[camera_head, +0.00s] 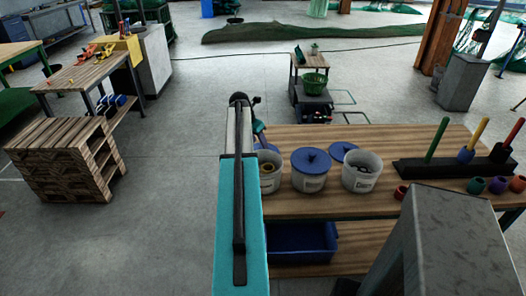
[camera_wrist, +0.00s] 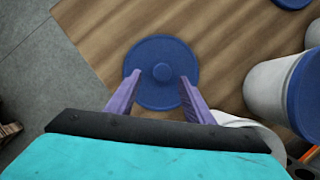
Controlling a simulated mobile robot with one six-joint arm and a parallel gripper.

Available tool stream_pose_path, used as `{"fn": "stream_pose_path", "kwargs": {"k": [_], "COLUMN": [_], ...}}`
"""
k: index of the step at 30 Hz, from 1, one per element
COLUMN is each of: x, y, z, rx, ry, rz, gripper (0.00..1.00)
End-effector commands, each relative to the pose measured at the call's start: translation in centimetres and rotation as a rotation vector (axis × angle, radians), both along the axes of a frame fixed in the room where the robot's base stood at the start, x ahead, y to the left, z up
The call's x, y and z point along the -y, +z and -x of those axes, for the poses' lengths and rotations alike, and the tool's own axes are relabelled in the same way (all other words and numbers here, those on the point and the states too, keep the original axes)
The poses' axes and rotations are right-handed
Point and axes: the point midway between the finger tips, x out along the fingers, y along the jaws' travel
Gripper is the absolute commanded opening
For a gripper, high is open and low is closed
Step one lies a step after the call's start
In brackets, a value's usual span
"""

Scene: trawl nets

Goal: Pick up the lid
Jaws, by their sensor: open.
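A round blue lid (camera_wrist: 163,93) with a centre knob lies flat on the wooden table (camera_wrist: 110,35). In the head view this lid (camera_head: 269,147) shows only partly, behind the left open white tub (camera_head: 270,178) and my arm. My gripper (camera_wrist: 159,76) is open above the lid, with its purple fingers on either side of the knob and nothing between them that is clearly touched. The height gap is hard to tell. A second loose blue lid (camera_head: 343,150) lies behind the right open tub (camera_head: 362,175). The middle tub (camera_head: 309,182) has a blue lid (camera_head: 311,160) on it.
Coloured rings (camera_head: 476,185) and a dark peg stand (camera_head: 440,167) are on the table's right side. A blue bin (camera_head: 300,240) sits on the shelf below. The tubs stand close to my gripper's right and near side.

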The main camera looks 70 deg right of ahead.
Motion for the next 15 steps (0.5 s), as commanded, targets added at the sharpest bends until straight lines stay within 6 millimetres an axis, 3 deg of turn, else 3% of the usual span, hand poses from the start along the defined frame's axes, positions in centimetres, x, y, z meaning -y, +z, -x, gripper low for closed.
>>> {"fn": "stream_pose_path", "kwargs": {"k": [9,15], "x": [1.2,1.3], "y": [-2.8,-3.2], "z": [0.6,0.7], "rx": [-0.001,0.0], "ry": [-0.001,-0.001], "rz": [-0.002,0.0], "gripper": [0.48,0.48]}}
